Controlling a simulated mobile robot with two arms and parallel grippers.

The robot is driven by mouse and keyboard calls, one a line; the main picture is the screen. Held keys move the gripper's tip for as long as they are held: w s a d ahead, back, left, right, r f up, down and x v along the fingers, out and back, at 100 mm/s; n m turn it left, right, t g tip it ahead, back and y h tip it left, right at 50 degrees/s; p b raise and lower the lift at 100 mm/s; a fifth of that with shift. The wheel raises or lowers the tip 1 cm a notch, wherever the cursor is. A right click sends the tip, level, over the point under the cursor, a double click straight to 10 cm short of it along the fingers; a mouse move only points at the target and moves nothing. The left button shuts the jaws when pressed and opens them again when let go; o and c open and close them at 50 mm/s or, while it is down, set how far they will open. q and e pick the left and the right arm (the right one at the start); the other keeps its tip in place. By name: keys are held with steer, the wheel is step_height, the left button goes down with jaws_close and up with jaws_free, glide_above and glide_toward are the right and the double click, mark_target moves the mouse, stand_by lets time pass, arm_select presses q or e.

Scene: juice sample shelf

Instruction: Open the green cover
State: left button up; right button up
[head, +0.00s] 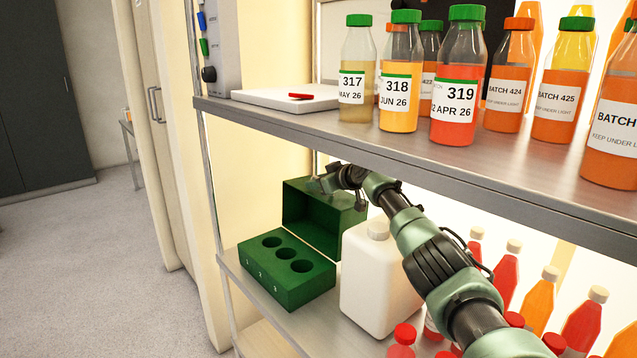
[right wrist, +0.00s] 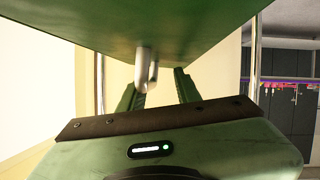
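The green cover (head: 305,217) stands raised, roughly upright, at the back of the green box (head: 290,280) on the lower shelf. The box's top, with three round holes marked 1, 2 and 3, is uncovered. My right gripper (head: 322,184) is at the cover's upper edge; it partly hides it. In the right wrist view the cover's green surface (right wrist: 150,25) fills the top. A pale handle (right wrist: 145,70) hangs from it near the two spread fingers of my right gripper (right wrist: 160,92). I cannot tell whether they touch it. My left gripper is out of view.
A white jug (head: 372,275) stands right beside the green box, close under my right arm. Red and orange bottles (head: 537,303) fill the lower shelf's right side. The upper shelf (head: 400,150) overhangs, carrying labelled juice bottles (head: 455,100) and a white tray (head: 265,98).

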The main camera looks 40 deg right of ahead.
mark_target(333, 200)
steer(key=shift+s+r, duration=0.1)
steer(key=shift+r, duration=0.05)
